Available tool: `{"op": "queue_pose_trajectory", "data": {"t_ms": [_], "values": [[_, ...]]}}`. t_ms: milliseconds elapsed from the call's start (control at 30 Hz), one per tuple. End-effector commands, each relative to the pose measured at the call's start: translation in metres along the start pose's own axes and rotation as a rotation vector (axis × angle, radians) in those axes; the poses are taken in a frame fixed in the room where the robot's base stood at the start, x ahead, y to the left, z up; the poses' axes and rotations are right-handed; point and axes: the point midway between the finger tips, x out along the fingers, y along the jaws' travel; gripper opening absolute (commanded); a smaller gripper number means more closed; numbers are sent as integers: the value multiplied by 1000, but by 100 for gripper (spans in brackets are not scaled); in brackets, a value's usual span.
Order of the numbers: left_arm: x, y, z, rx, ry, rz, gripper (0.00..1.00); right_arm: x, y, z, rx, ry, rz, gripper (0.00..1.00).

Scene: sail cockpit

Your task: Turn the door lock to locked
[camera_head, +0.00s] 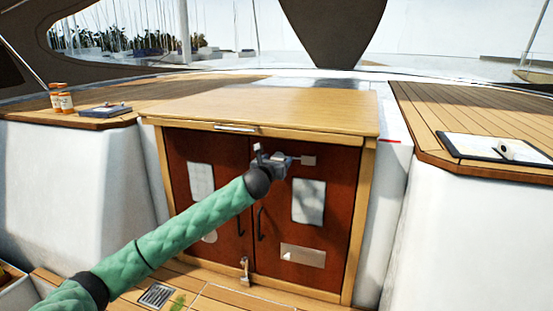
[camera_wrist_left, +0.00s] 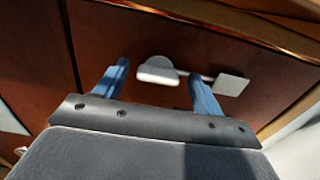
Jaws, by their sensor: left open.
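The door lock (camera_wrist_left: 158,72) is a pale metal piece with a rounded part, a thin bar and a square plate (camera_wrist_left: 230,84), on the red-brown door (camera_head: 331,222). In the head view the square plate shows (camera_head: 308,160), while the rest of the lock is largely hidden by my gripper. My left gripper (camera_head: 283,162) is at the upper part of the doors. In the left wrist view its blue fingers (camera_wrist_left: 157,84) are open, with the rounded part between them. The right finger overlaps the thin bar; I cannot tell whether it touches. My right gripper is not in view.
The doors have black handles (camera_head: 261,224) and pale sheets. A wooden top (camera_head: 270,108) overhangs them. A small latch (camera_head: 245,270) stands at their foot. White seat walls (camera_head: 75,180) flank the cabinet.

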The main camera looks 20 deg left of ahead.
Motion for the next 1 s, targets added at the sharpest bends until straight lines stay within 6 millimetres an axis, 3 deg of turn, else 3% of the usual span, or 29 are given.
{"op": "queue_pose_trajectory", "data": {"t_ms": [267,600,1000], "values": [[1,0,-1,0,0,0,69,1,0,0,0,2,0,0],[1,0,-1,0,0,0,6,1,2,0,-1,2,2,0],[1,1,-1,-88,1,0,6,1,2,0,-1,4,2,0]]}}
